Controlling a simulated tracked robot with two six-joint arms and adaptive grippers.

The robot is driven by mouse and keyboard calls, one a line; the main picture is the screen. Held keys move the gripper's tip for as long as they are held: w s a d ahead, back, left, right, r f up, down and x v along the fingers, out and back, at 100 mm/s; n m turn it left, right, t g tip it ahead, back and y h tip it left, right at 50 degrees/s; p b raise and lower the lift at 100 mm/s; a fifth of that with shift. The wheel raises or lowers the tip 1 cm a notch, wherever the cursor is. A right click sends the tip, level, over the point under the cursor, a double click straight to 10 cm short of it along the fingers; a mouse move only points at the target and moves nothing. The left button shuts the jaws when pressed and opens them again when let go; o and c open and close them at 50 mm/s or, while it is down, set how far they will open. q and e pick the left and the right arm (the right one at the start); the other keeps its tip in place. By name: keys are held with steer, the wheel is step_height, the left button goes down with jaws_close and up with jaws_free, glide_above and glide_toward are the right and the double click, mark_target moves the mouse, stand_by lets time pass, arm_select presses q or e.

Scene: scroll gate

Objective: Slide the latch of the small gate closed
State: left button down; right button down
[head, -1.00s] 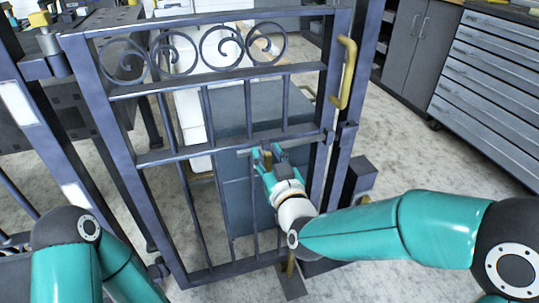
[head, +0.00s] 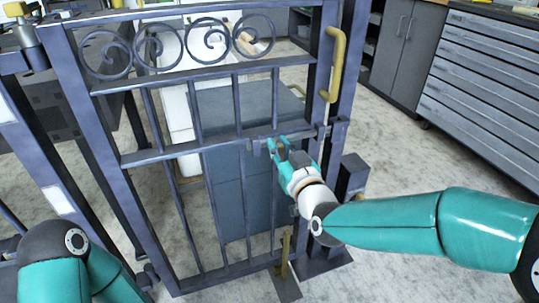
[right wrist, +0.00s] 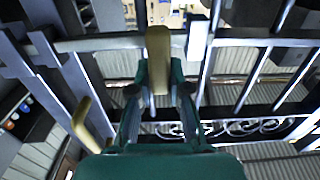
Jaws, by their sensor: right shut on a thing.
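The small gate (head: 187,154) is a dark blue-grey metal frame with vertical bars and scrollwork, standing in front of me. Its latch is a horizontal bolt (right wrist: 100,43) with a brass knob (right wrist: 158,70), on the middle rail near the right-hand post (head: 345,100). My right gripper (head: 279,147) is shut on the brass knob, with one finger on each side in the right wrist view (right wrist: 158,90). The bolt runs left from the knob toward the post in that view. I cannot tell how far its end sits in the keeper (head: 336,130). My left gripper is out of view.
A yellow pull handle (head: 334,65) is on the gate's right upright. A brass drop rod (head: 284,256) stands at the bottom right. Grey drawers (head: 480,75) stand at the back right. Pale floor lies open between them and the gate.

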steer(key=shift+w+d, duration=0.1)
steer(key=shift+d, duration=0.2)
steer(key=c, duration=1.1)
jaws_free()
steer(key=shift+s, duration=0.2)
steer(key=v, duration=1.1)
steer(key=shift+s, duration=0.3)
